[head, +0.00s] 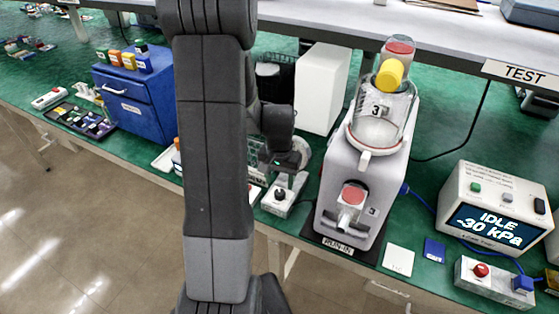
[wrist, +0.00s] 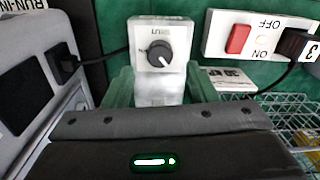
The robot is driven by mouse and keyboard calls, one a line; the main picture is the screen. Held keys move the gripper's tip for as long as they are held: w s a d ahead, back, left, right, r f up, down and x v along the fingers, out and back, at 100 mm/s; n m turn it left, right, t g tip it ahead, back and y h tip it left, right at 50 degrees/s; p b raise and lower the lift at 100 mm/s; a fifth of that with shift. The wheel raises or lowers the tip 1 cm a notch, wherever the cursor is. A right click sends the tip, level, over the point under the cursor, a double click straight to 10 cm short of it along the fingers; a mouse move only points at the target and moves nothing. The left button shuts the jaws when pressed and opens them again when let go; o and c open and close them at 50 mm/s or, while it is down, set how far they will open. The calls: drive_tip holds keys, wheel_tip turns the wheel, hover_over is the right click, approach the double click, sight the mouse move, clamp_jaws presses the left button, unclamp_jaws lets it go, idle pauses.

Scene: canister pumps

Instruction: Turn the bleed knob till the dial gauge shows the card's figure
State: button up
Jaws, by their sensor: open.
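A small white box (wrist: 158,27) in the wrist view carries a round black knob (wrist: 159,54) with a white pointer line; its print is upside down. The box also shows in the head view (head: 273,208), its black knob (head: 280,194) just below my gripper (head: 284,165). In the wrist view my gripper (wrist: 160,82) is open, with its green fingers either side of the box's near part. The knob lies between and just beyond the fingertips, with no grip on it. A small printed card (wrist: 230,79) lies right of the box; I cannot read it surely. I cannot make out a dial gauge.
A pump (head: 335,200) marked 3 with a clear canister (head: 385,115) stands right of the knob box. A red-switch power strip (wrist: 238,39) and wire basket (wrist: 290,112) are close on the wrist view's right. A tester (head: 497,210) reads IDLE -30 kPa.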

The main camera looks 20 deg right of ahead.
sight(279, 193)
wheel_tip(279, 193, up, 9)
idle(0.3)
drive_tip(key=shift+f, duration=0.15)
idle(0.3)
wheel_tip(279, 193, down, 14)
drive_tip(key=shift+r, duration=0.15)
idle(0.5)
